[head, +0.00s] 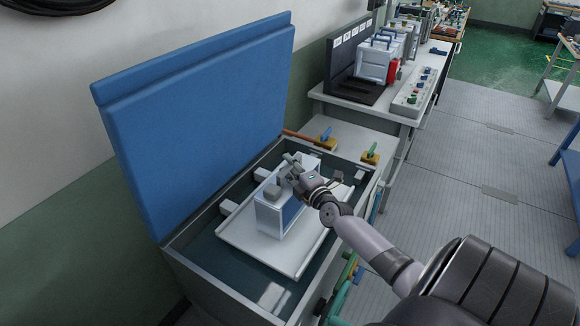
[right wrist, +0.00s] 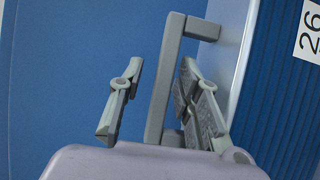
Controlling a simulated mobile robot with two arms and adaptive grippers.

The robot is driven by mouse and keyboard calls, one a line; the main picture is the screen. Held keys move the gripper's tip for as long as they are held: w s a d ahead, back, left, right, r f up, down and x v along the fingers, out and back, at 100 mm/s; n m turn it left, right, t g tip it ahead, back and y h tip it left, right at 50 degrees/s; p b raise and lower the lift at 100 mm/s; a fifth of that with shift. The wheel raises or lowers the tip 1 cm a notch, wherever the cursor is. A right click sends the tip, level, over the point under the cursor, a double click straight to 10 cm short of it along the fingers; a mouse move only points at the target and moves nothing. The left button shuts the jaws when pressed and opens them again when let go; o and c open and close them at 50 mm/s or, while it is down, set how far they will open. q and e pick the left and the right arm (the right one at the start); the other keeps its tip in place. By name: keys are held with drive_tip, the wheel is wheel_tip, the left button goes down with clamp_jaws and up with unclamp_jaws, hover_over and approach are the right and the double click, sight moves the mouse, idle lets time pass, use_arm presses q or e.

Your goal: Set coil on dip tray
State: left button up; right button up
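The coil (head: 268,218), a white-framed box with blue sides, stands upright on the pale dip tray (head: 262,247) inside the open tank. My right gripper (head: 293,172) is at the top of the coil. In the right wrist view the right gripper (right wrist: 160,105) has its fingers apart, one on each side of the grey handle (right wrist: 167,75). There is a clear gap on the left; the right finger is close to the handle, and contact there cannot be told. A "26" label (right wrist: 309,35) shows beside blue ribbed fins. My left gripper is not in view.
The raised blue lid (head: 200,110) stands behind the tank (head: 210,275). A bench (head: 360,105) with equipment stands beyond. The grey floor (head: 490,150) on the right is clear.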

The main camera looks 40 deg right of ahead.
drive_tip(key=shift+w, duration=0.1)
drive_tip(key=s+a, duration=0.2)
drive_tip(key=s, duration=1)
drive_tip(key=shift+a+b, duration=0.2)
drive_tip(key=shift+b, duration=0.15)
